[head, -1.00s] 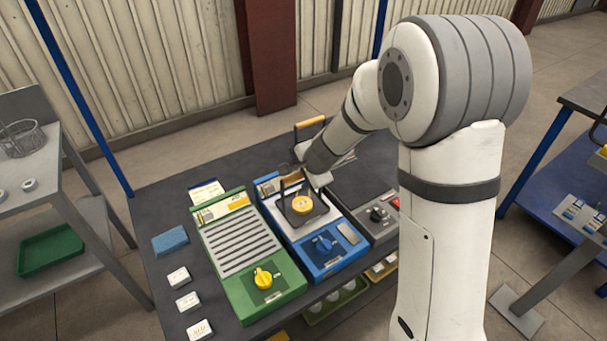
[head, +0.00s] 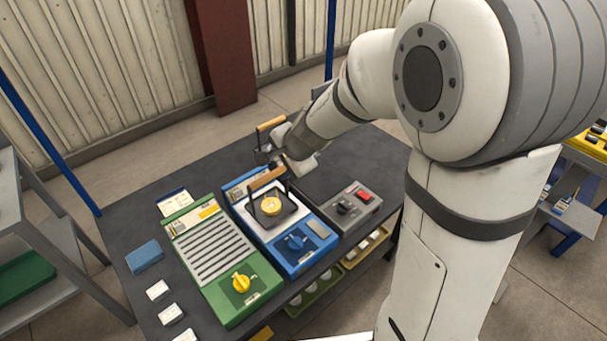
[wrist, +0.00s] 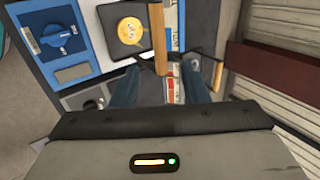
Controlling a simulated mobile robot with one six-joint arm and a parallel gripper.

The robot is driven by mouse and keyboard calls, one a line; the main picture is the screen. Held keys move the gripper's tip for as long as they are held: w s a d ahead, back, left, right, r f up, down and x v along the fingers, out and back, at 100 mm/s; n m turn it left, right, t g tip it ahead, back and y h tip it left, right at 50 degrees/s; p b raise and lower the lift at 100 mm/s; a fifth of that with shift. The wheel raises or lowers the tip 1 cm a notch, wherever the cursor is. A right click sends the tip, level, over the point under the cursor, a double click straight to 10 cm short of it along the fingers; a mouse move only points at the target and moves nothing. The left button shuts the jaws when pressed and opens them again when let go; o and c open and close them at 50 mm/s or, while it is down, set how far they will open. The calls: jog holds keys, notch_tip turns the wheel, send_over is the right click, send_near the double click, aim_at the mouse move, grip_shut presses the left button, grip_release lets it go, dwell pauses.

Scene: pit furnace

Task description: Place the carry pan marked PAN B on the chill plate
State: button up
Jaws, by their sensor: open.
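A black carry pan (head: 285,215) with an upright wooden handle (head: 267,179) and a gold disc (head: 270,205) in it sits on the pale plate of a blue unit (head: 300,262). In the wrist view the pan (wrist: 106,22) and its wooden handle (wrist: 159,40) lie just beyond my fingers. A second wooden handle (head: 271,123) stands behind, partly hidden by my wrist. I cannot read PAN B on either, nor tell from the markings which unit is the chill plate. My gripper (wrist: 160,88) is open and empty, behind the front pan's handle and apart from it.
A green unit (head: 215,250) with a slatted top and yellow knob stands left of the blue unit. A grey unit (head: 350,208) with a black knob and red switch stands right. A blue block (head: 143,256) and white tags lie at the left. The dark table's back right is bare.

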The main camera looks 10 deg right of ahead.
jog(key=s+d+r+n+g+h, duration=0.1)
jog(key=s+d+r+n, duration=0.1)
jog(key=s, duration=0.5)
jog(key=s+d+r+n+g+h, duration=0.1)
jog(key=s+d+r+n, duration=0.1)
jog(key=s+d+n, duration=0.3)
jog(key=s+d+r+n+h, duration=0.1)
jog(key=s+d+n, duration=0.3)
jog(key=s, duration=0.5)
jog(key=shift+s+d+r+g+h, duration=0.4)
jog(key=shift+d+r, duration=0.4)
jog(key=shift+d, duration=0.35)
jog(key=shift+w, duration=0.1)
